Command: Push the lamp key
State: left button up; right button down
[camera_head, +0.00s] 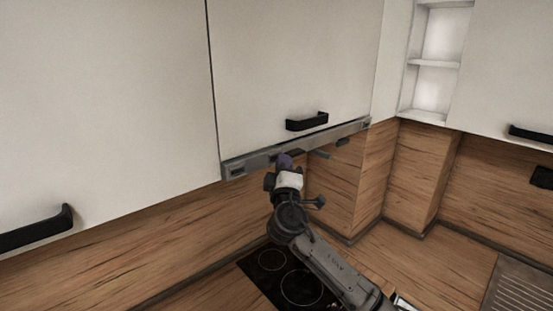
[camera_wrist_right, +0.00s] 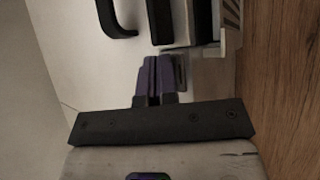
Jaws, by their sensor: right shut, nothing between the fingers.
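A grey hood strip (camera_head: 235,168) runs under the wall cabinet. Its small dark controls lie near my right gripper (camera_head: 284,160), but I cannot tell which one is the lamp key. My right gripper is shut and empty, its purple fingers pointing up at the strip's front. In the right wrist view, the closed fingers (camera_wrist_right: 152,75) sit beside a small grey piece (camera_wrist_right: 181,70) at the hood strip. I cannot tell whether they touch it. The gripper hides part of the strip in the head view. My left gripper is out of view.
A cabinet door with a black handle (camera_head: 307,122) is just above the strip. A black cooktop (camera_head: 268,262) lies below. Wood splashback (camera_head: 333,190) stands behind, with a corner to the right. Open white shelves (camera_head: 433,80) are at the upper right.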

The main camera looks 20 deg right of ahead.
dwell(0.4)
jog(key=shift+s+d, duration=0.25)
jog(key=shift+s, duration=0.2)
jog(key=shift+s, duration=0.1)
jog(key=shift+s+d+p, duration=0.3)
jog(key=shift+s+d, duration=0.1)
jog(key=shift+s, duration=0.45)
jog(key=shift+s+d+p, duration=0.25)
jog(key=shift+s+d, duration=0.2)
jog(key=shift+s, duration=0.45)
jog(key=shift+s+d+p, duration=0.3)
jog(key=shift+s+d, duration=0.1)
jog(key=shift+s, duration=0.45)
